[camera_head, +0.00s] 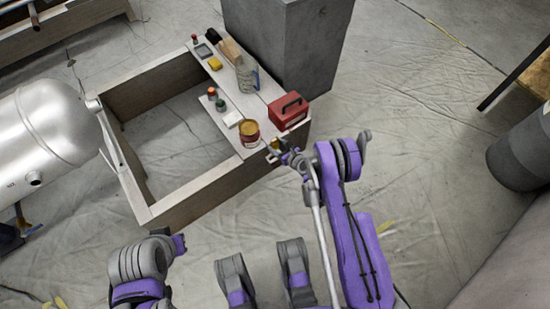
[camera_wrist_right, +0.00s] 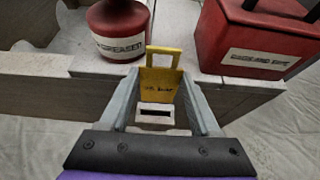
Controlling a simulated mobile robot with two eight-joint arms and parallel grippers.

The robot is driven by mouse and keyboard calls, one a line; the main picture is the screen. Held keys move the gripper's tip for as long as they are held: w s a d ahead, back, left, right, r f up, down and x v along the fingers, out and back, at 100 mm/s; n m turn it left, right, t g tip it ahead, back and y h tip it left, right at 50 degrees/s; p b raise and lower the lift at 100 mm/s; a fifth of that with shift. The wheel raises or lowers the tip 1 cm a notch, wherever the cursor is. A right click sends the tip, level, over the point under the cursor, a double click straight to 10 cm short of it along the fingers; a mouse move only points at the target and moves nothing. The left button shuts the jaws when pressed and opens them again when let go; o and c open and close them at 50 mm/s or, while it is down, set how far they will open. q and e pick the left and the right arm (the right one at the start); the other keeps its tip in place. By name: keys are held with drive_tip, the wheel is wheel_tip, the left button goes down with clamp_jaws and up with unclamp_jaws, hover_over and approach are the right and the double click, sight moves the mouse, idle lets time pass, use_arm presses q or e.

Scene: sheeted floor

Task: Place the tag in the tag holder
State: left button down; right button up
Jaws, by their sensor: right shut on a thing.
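My right gripper (camera_head: 276,152) is at the near right corner of the wooden frame's top board. In the right wrist view its two grey fingers (camera_wrist_right: 158,100) are closed on a yellow tag (camera_wrist_right: 158,88), which has dark lettering and an open loop at its top. The tag stands upright between the fingertips. Just below it in that view is a pale piece with a dark slot (camera_wrist_right: 155,113), which looks like the tag holder. I cannot tell whether the tag touches it. My left gripper is not seen; only purple and grey parts of my arm show at the lower left.
A glass jar (camera_head: 247,75) and several small items are farther along the board. A grey block (camera_head: 290,45) stands behind. A silver tank (camera_head: 50,130) is at left.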

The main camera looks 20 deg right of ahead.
wheel_tip(320, 180, down, 8)
drive_tip(key=shift+r+b, duration=0.1)
drive_tip(key=shift+b, duration=0.85)
drive_tip(key=o, duration=1.3)
